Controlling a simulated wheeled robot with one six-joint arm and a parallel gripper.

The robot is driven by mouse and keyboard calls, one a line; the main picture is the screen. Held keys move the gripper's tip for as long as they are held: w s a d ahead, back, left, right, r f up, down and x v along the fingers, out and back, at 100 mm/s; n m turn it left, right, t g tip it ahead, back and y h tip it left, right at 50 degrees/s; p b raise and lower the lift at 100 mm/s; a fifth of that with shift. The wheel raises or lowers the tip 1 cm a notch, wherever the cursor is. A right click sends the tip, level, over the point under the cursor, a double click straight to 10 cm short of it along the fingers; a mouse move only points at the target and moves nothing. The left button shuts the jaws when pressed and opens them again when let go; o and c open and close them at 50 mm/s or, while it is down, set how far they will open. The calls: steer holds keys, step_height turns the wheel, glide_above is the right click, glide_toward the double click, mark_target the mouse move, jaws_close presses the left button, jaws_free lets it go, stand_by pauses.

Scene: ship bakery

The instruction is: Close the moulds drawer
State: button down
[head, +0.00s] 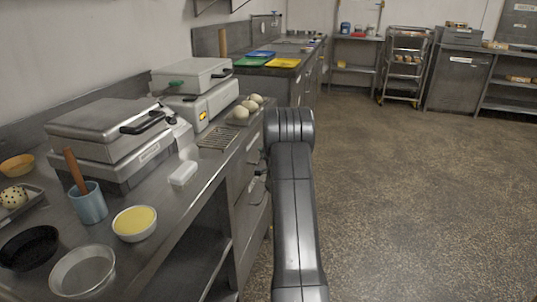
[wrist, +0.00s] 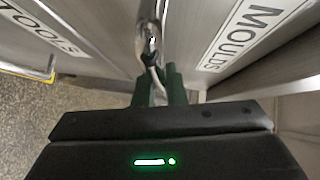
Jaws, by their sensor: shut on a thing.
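In the wrist view the moulds drawer front (wrist: 225,28), with its white MOULDS label, fills the upper right. My gripper (wrist: 161,80) is at the centre, its dark fingers closed around a metal bar handle (wrist: 147,30) beside that front. The join between handle and drawer front is not clear. A front labelled TOOLS (wrist: 45,42) lies to the left of the handle. In the head view, the drawer fronts are in the counter side (head: 253,170), and my arm hides my gripper and part of them. How far the moulds drawer stands out cannot be told.
The steel counter (head: 205,185) runs along the left, with waffle irons (head: 110,130), a blue utensil pot (head: 88,203) and bowls on top. Open shelving is below its near part. The speckled floor (head: 420,200) to the right is clear. A rack trolley (head: 405,65) stands at the back.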

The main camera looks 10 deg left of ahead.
steer(key=c, duration=1.5)
jaws_free()
steer(key=shift+a, duration=0.3)
steer(key=shift+d, duration=0.15)
steer(key=p+v, duration=0.1)
steer(key=v, duration=1.2)
steer(key=shift+s+d, duration=0.25)
steer(key=b+x, duration=0.1)
steer(key=x, duration=1.2)
steer(key=shift+w+a, duration=0.25)
steer(key=shift+a, duration=0.05)
steer(key=shift+d, duration=0.7)
